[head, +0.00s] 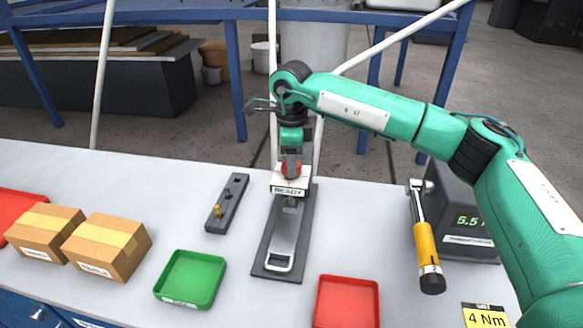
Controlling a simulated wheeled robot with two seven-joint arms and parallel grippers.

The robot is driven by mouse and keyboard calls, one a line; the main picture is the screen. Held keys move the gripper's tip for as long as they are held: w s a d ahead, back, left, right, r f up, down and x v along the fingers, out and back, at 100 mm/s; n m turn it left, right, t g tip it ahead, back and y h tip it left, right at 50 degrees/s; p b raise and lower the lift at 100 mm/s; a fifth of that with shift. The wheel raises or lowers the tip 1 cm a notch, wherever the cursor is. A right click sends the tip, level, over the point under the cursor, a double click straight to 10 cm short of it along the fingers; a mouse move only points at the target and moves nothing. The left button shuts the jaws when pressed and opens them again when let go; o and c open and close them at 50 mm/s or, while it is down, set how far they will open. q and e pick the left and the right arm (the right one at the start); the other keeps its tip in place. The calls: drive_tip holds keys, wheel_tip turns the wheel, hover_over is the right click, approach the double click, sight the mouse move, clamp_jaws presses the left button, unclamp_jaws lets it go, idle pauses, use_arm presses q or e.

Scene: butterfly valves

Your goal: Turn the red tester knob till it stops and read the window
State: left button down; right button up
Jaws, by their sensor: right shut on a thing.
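The red tester knob (291,170) is at the far end of a grey tester fixture on the white table, in the middle of the head view. My right gripper (291,158) comes down from above and is shut on the knob, hiding part of it. Just below the knob is a white window (289,190) that reads "READY". A grey metal piece with a loop handle (281,250) lies along the dark base plate (262,269) in front of the window. My left gripper is not in view.
A green tray (191,300), a red tray (346,281) and two cardboard boxes (110,262) stand nearby. A dark bar with a brass pin (238,186) lies left of the fixture. At right are a yellow-handled wrench (424,245), a display box (470,244) and a "4 Nm" card (485,318).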

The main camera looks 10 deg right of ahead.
drive_tip(key=m+b, duration=0.2)
drive_tip(key=m, duration=0.2)
drive_tip(key=shift+f+m, duration=0.1)
drive_tip(key=shift+m, duration=0.2)
drive_tip(key=m+b, duration=0.2)
drive_tip(key=m, duration=0.2)
drive_tip(key=shift+r+m, duration=0.2)
drive_tip(key=shift+m, duration=0.4)
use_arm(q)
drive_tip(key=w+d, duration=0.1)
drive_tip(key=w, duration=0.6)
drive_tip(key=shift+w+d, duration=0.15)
use_arm(e)
drive_tip(key=o, duration=1)
drive_tip(key=shift+c, duration=0.2)
